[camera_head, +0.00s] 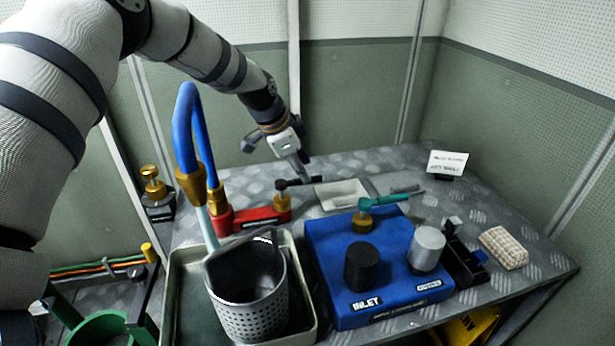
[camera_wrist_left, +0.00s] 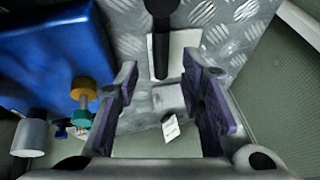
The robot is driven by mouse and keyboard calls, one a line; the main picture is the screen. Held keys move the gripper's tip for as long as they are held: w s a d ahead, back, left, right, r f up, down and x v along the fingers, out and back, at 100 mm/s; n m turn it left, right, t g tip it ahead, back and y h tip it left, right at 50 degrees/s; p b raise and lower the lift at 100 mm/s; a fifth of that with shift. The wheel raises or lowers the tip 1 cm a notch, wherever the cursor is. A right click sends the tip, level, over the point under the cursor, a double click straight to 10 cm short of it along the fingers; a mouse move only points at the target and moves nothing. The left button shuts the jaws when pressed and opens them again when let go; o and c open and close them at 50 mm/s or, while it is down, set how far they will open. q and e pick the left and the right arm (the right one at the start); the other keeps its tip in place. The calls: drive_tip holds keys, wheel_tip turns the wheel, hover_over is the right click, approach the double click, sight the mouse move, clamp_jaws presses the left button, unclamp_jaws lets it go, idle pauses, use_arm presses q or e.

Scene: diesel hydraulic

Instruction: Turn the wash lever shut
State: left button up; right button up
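The wash lever (camera_head: 297,183) is a black handle on a brass fitting at the right end of a red valve body (camera_head: 250,216). It points to the right over the metal bench. My left gripper (camera_head: 303,172) is at the lever's free end in the head view. In the left wrist view, the gripper (camera_wrist_left: 160,78) is open, with its purple-padded fingers apart. The black lever (camera_wrist_left: 160,40) enters from the top, its tip in line with the gap between the fingers. I cannot tell whether they touch it. My right gripper is not in view.
A blue hose (camera_head: 183,120) arches above a grey perforated basket (camera_head: 250,310) in a tray (camera_head: 312,325). A pale stream or rod hangs below its brass end. Right of the lever is a blue block (camera_head: 325,262) with a teal lever (camera_head: 390,199). A white card (camera_head: 447,163) stands behind.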

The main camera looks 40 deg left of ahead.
use_arm(q)
drive_tip(key=x, duration=0.3)
drive_tip(key=shift+w+f, duration=0.15)
drive_tip(key=shift+f, duration=0.1)
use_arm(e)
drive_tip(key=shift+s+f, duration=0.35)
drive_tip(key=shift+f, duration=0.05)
use_arm(q)
drive_tip(key=shift+r, duration=0.1)
clamp_jaws()
